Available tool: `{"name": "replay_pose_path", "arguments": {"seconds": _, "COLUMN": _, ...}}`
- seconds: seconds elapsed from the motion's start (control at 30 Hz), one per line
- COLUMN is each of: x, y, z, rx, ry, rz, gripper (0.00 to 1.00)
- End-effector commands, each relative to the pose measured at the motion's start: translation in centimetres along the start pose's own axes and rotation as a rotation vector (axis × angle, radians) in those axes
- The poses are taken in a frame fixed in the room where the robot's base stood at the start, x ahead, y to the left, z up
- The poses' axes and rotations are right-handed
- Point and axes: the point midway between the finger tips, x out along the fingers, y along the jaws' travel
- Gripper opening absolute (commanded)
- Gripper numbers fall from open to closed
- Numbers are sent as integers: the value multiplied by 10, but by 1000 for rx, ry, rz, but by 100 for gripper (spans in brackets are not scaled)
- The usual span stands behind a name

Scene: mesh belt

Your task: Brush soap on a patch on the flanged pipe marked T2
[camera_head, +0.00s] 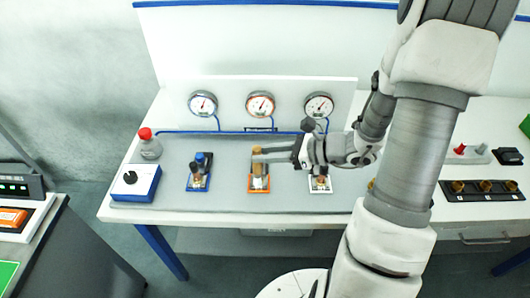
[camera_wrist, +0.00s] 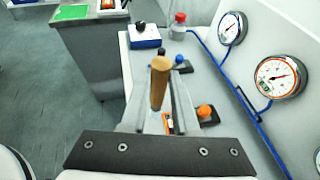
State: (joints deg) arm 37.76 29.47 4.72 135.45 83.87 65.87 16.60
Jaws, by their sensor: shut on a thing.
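My gripper (camera_head: 262,158) reaches in from the right, level over the middle station, and is shut on a tan wooden handle (camera_wrist: 158,85), which looks like a brush handle. The handle stands upright between the fingers in the wrist view. Below it is the station with an orange-edged plate (camera_head: 259,189); its pipe is mostly hidden, and I cannot read a T2 mark. The brush's lower end is hidden, so I cannot tell whether it touches the pipe. An orange knob (camera_wrist: 206,111) shows right of the fingers. A clear bottle with a red cap (camera_head: 150,147) stands at the back left.
A blue-edged station (camera_head: 199,179) stands left and a white-plated one (camera_head: 320,184) right, under my wrist. A white box with a black knob (camera_head: 136,183) is at the left front. Several gauges (camera_head: 260,105) line the back panel. Bare grey bench lies between the stations.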

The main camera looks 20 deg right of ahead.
Motion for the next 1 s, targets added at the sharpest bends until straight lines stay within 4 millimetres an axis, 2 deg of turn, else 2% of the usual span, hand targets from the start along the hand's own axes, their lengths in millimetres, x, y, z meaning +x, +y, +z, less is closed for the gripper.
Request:
{"name": "replay_pose_path", "arguments": {"seconds": 0.23, "x": 3, "y": -2, "z": -6, "rx": 0, "ry": 0, "rz": 1, "gripper": 0}}
{"name": "replay_pose_path", "arguments": {"seconds": 1.0, "x": 31, "y": -27, "z": -53, "rx": 0, "ry": 0, "rz": 1, "gripper": 0}}
